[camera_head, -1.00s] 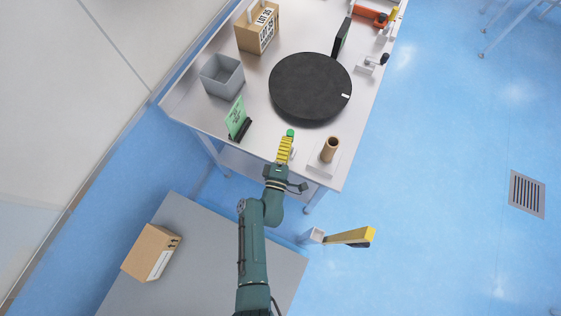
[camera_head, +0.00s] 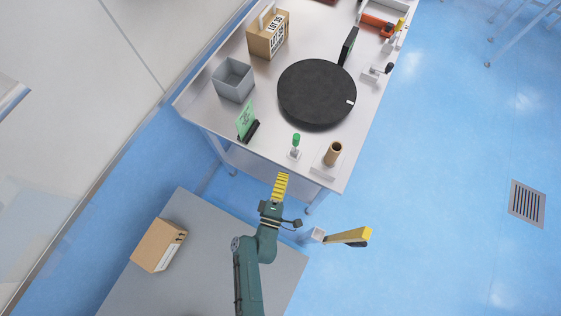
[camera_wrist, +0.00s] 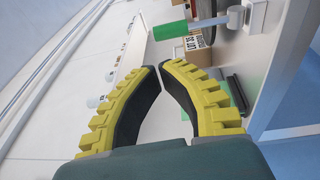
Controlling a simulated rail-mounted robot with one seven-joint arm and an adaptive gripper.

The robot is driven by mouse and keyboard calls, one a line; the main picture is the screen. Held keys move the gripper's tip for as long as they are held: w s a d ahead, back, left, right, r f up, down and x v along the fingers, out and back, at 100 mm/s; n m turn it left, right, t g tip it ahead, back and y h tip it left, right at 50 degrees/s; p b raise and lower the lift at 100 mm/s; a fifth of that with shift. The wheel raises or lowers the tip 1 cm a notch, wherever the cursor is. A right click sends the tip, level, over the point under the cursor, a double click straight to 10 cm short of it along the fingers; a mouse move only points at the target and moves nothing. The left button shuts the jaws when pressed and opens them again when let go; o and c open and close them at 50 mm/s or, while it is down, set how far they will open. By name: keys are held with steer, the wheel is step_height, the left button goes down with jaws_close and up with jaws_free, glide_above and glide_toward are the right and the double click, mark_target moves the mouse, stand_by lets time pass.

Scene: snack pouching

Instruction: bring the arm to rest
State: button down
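My gripper (camera_head: 282,174) is off the front edge of the table (camera_head: 230,125) in the head view, clear of the things on it. In the wrist view its two yellow ribbed fingers (camera_wrist: 160,68) have dark pads and bow apart in the middle, with their tips almost together. Nothing is held between them. A small stand with a green knob (camera_head: 296,139) is on the table just beyond the fingertips, apart from them. Its green end also shows in the wrist view (camera_wrist: 170,31).
A black round turntable (camera_head: 316,92), a grey bin (camera_head: 233,80), a green sign (camera_head: 246,120), a cardboard box (camera_head: 268,36) and a brown tube on a base (camera_head: 333,154) stand on the table. A yellow-topped post (camera_head: 348,236) is right of my arm. Another carton (camera_head: 158,246) lies left.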

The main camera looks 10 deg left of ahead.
steer(key=shift+s, duration=1.25)
